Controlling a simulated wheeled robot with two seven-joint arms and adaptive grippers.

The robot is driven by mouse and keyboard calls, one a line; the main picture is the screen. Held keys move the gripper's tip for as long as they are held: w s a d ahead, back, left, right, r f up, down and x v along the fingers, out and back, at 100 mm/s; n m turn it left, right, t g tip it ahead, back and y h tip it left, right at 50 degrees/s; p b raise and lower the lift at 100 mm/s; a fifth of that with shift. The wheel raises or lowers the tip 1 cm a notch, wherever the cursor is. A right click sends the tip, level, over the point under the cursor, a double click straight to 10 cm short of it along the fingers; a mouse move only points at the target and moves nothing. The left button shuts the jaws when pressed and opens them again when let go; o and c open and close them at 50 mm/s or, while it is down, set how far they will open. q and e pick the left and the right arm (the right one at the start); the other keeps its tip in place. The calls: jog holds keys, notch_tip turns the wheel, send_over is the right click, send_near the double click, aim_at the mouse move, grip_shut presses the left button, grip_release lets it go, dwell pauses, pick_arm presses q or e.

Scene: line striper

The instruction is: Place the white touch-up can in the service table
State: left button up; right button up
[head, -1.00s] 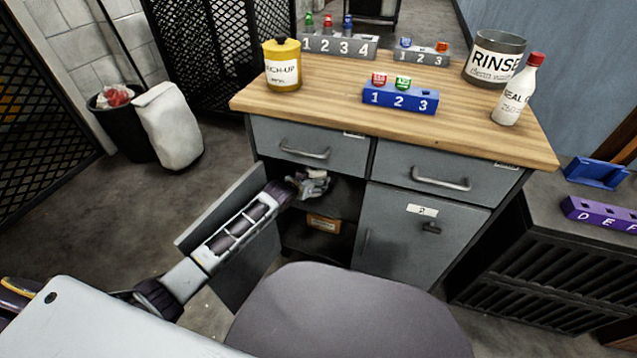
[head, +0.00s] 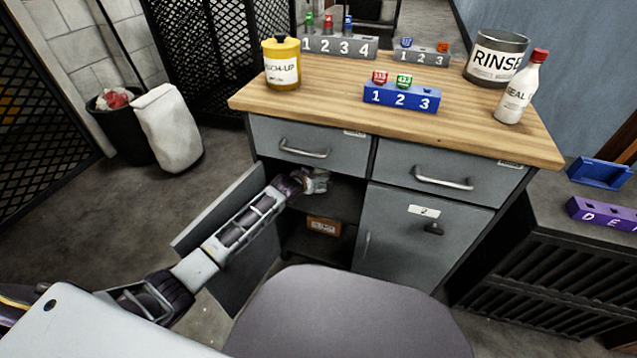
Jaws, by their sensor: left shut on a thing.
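The service table (head: 485,138) has a wooden top, two shut drawers and two compartments below. Its left door (head: 222,208) stands open, and its right door (head: 405,250) is shut. My left gripper (head: 318,181) is inside the open left compartment, above the inner shelf (head: 338,208). It is shut on a small pale thing, taken to be the white touch-up can; the fingers and the dark interior hide most of it, and no label shows. Whether it touches the shelf I cannot tell. My right gripper is not in view.
A yellow touch-up can (head: 282,64), a blue numbered rack (head: 400,97), a rinse tin (head: 495,58) and a white bottle (head: 517,90) stand on the tabletop. A small brown box (head: 323,226) sits low in the compartment. A grey chair seat (head: 345,315) is in front.

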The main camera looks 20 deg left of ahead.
pick_arm(q)
jog(key=shift+f+b, duration=0.95)
jog(key=shift+f, duration=0.55)
jog(key=shift+f, duration=0.1)
jog(key=o, duration=1.4)
jog(key=shift+s+r+p, duration=0.2)
jog(key=shift+p, duration=0.2)
